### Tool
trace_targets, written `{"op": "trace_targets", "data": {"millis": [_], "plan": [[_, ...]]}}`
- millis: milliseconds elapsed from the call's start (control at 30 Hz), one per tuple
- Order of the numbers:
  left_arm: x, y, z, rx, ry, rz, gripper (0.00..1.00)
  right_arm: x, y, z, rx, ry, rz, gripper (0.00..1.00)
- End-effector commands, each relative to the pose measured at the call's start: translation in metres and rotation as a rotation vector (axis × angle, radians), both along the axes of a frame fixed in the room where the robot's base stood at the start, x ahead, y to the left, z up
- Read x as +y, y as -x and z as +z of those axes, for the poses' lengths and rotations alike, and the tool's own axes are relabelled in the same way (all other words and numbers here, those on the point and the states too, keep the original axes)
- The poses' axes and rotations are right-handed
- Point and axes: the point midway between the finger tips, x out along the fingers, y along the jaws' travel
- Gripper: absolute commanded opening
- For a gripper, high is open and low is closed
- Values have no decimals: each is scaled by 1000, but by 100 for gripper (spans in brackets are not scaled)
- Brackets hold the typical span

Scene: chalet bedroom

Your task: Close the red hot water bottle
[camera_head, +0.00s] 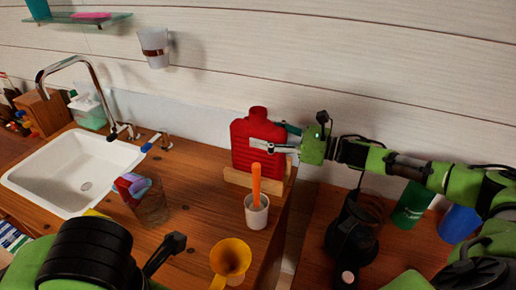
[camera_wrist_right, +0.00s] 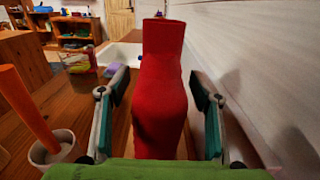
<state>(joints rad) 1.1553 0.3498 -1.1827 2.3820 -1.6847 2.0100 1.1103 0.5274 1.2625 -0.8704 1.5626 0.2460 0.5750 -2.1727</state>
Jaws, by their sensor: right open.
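The red hot water bottle (camera_head: 255,155) stands upright in a low wooden holder (camera_head: 237,178) against the back wall, near the counter's right end. Its neck points up, and no separate stopper can be made out on it. My right gripper (camera_head: 272,137) reaches in from the right, with its fingers on either side of the bottle's upper body. In the right wrist view the bottle (camera_wrist_right: 160,100) stands between the open fingers, with a gap on each side. My left arm shows at the lower left, with a dark finger-like part (camera_head: 166,252); its jaw state is unclear.
A white cup (camera_head: 257,217) with an orange stick (camera_head: 256,185) stands in front of the bottle. A yellow funnel (camera_head: 230,259) is nearer. A glass (camera_head: 151,207) with colored items stands left, beside the white sink (camera_head: 75,175). A dark appliance (camera_head: 352,238) stands right.

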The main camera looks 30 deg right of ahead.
Motion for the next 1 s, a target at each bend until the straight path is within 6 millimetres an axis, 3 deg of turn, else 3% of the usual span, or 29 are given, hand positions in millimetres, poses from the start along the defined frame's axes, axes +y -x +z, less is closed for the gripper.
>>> {"op": "trace_targets", "data": {"millis": [200,567,600,800,833,1000], "plan": [[0,0,10,0,0,0,30,14,-16,1,1,-2,-1,58],[0,0,10,0,0,0,30,14,-17,0,1,0,-1,58],[0,0,10,0,0,0,30,14,-16,0,1,0,-1,56],[0,0,10,0,0,0,30,14,-16,0,1,0,-1,4],[0,0,10,0,0,0,30,14,-16,0,1,0,-1,0],[0,0,10,0,0,0,30,15,-17,3,-4,-3,0,0]]}}
